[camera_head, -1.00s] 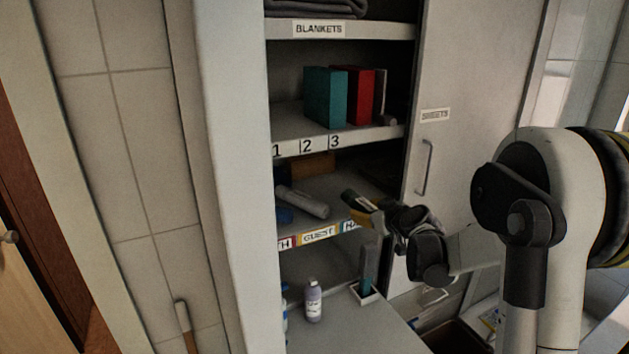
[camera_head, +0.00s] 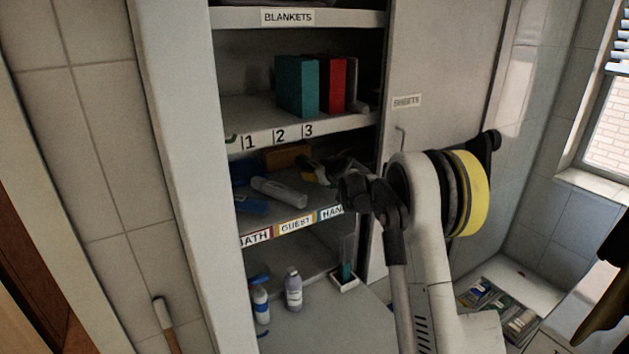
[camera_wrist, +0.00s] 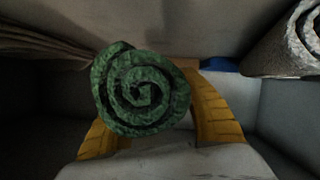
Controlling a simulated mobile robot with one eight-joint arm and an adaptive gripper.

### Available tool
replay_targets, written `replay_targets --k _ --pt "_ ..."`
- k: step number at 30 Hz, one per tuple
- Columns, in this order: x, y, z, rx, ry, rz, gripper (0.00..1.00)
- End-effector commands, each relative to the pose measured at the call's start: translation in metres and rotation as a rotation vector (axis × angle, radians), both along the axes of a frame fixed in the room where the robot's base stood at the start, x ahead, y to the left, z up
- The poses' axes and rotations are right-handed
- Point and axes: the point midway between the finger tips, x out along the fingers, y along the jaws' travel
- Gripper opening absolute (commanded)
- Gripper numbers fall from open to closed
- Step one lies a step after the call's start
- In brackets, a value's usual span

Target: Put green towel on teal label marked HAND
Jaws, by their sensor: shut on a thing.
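The green towel (camera_wrist: 142,88) is a tight roll, seen end-on in the wrist view between the yellow fingers of my gripper (camera_wrist: 150,115). My gripper is shut on it. In the head view my gripper (camera_head: 316,173) reaches into the cupboard, over the shelf with the BATH, GUEST and HAND labels. The teal HAND label (camera_head: 331,212) is on that shelf's front edge, at its right end, below my gripper. My arm covers part of the label's right side. I cannot make out the green towel in the head view.
A pale rolled towel (camera_head: 279,192) lies left of my gripper; a pale roll also shows in the wrist view (camera_wrist: 290,45). Blue items (camera_head: 250,206) lie further left. The numbered shelf (camera_head: 262,133) is above. Bottles (camera_head: 293,290) stand below. The SHEETS door (camera_head: 430,90) is at right.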

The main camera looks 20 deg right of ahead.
Motion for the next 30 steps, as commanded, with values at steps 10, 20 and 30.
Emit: replay_targets --k 10,20,30 --pt "-0.001 0.000 -0.035 0.000 0.000 0.000 0.15" --pt "-0.001 0.000 -0.038 0.000 0.000 0.000 0.67" --pt "-0.001 0.000 -0.035 0.000 0.000 0.000 0.67"
